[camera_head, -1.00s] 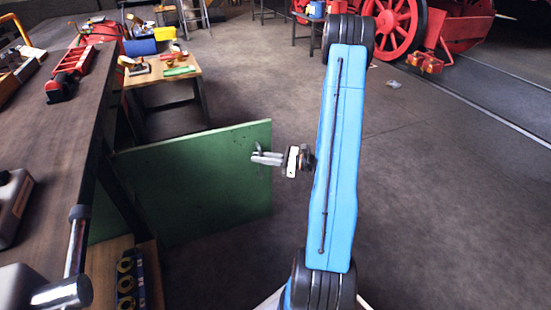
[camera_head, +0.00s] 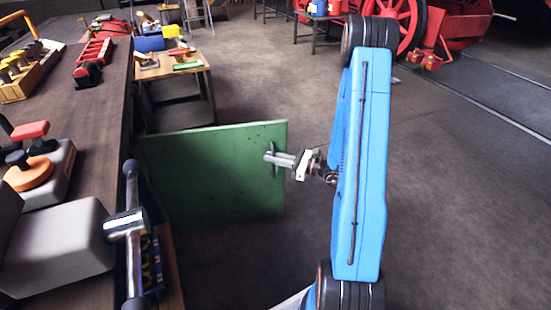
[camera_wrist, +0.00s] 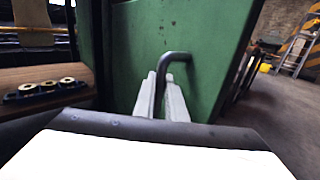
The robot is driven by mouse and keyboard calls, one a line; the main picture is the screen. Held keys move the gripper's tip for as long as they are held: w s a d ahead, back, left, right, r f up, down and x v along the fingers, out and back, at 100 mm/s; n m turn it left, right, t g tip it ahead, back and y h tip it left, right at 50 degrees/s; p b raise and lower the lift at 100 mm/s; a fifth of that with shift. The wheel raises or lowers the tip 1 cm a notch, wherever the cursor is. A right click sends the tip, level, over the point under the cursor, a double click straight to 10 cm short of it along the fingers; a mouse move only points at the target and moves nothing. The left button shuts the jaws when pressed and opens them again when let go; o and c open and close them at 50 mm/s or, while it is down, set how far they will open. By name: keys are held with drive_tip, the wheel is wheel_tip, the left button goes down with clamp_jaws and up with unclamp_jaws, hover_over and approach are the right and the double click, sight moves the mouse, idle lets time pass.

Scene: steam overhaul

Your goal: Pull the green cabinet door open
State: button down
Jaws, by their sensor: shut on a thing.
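The green cabinet door (camera_head: 215,180) stands swung out from the workbench, and its face also fills the middle of the wrist view (camera_wrist: 200,50). A dark bar handle (camera_head: 273,158) sits near the door's free edge. My gripper (camera_head: 272,158) is at the handle, with its fingers shut on it. In the wrist view the two pale fingers (camera_wrist: 162,97) close around the bent dark handle (camera_wrist: 176,58). Part of the handle is hidden between the fingers.
The workbench (camera_head: 95,125) runs along the left, with a vise bar (camera_head: 131,222) jutting at its near edge. A small wooden table (camera_head: 165,67) with tools stands beyond the door. Red wheels (camera_head: 403,22) are at the back. Floor to the right is clear.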

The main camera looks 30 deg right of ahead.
drive_tip(key=c, duration=1.8)
unclamp_jaws()
drive_tip(key=v, duration=1.7)
drive_tip(key=shift+s+d, duration=0.1)
drive_tip(key=shift+d, duration=0.05)
